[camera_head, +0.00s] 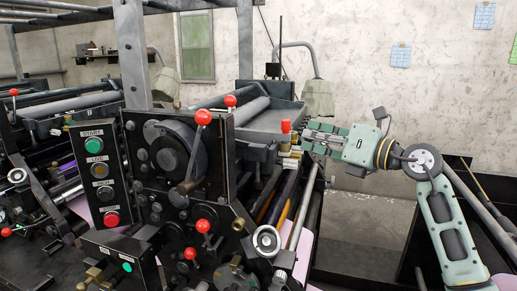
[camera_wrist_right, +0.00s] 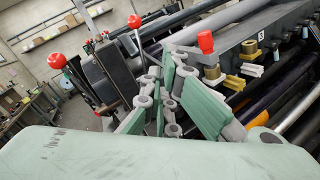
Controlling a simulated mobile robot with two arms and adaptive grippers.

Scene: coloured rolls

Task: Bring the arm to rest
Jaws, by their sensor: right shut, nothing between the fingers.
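My right arm comes in from the right in the head view, mint green with dark joints, bent at the elbow. Its right gripper (camera_head: 312,137) points left beside the press, close to a red knob (camera_head: 285,126) on the machine's side. The gripper is shut with nothing in it. In the wrist view the green finger pads of the right gripper (camera_wrist_right: 185,88) stand in front of the press, with a red knob (camera_wrist_right: 206,41) just beyond them. I cannot tell whether the fingers touch the machine. My left gripper is not in view.
A dark press with a control box (camera_head: 97,175) and red-knobbed levers (camera_head: 203,118) fills the left and middle. Coloured rolls (camera_head: 284,205) lie inside it under the gripper; they also show in the wrist view (camera_wrist_right: 257,121).

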